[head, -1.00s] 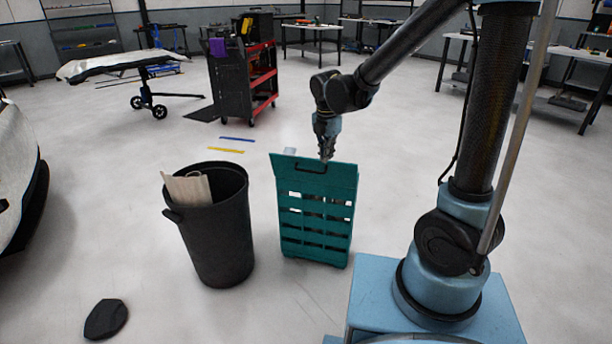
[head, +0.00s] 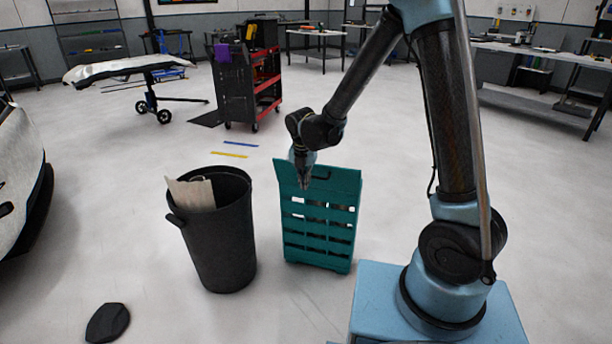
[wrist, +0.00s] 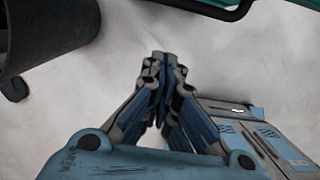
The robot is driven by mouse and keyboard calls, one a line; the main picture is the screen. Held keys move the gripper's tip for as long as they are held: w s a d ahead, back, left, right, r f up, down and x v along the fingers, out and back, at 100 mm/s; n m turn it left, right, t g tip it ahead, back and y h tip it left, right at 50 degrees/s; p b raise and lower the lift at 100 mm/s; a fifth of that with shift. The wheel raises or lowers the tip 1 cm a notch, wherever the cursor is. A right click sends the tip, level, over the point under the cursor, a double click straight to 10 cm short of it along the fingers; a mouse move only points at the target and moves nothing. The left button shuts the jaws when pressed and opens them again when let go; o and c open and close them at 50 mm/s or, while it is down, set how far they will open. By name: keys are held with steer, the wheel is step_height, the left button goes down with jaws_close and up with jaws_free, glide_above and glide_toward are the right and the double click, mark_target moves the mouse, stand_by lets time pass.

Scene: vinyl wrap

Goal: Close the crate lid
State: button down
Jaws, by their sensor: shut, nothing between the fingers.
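The teal crate (head: 318,262) stands on the floor in the middle of the head view, with slatted openings in the side facing me. Its wide upper panel, which looks like the lid (head: 343,181), carries a black handle (head: 320,176). I cannot tell how far the lid is open. My gripper (head: 305,184) is shut and empty, pointing down over the upper left of this panel in the picture. I cannot tell if it touches. In the wrist view, the fingertips (wrist: 161,60) are together above bare floor, and a teal edge with a dark bar (wrist: 215,10) shows at the top.
A black bin (head: 222,255) with a beige board (head: 190,193) in it stands left of the crate. It also shows in the wrist view (wrist: 45,35). A dark flat object (head: 107,323) lies at lower left. A tool cart (head: 240,95) stands behind.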

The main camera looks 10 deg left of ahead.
mark_target(316, 177)
steer(key=shift+w+d+f, duration=0.1)
steer(key=shift+w+f, duration=0.25)
steer(key=shift+w, duration=0.35)
steer(key=shift+w+a+f, duration=0.1)
steer(key=shift+w+f, duration=0.2)
steer(key=shift+w, duration=0.35)
steer(key=shift+w+d+f, duration=0.1)
steer(key=shift+w+f, duration=0.25)
steer(key=shift+w, duration=0.35)
steer(key=shift+d, duration=0.1)
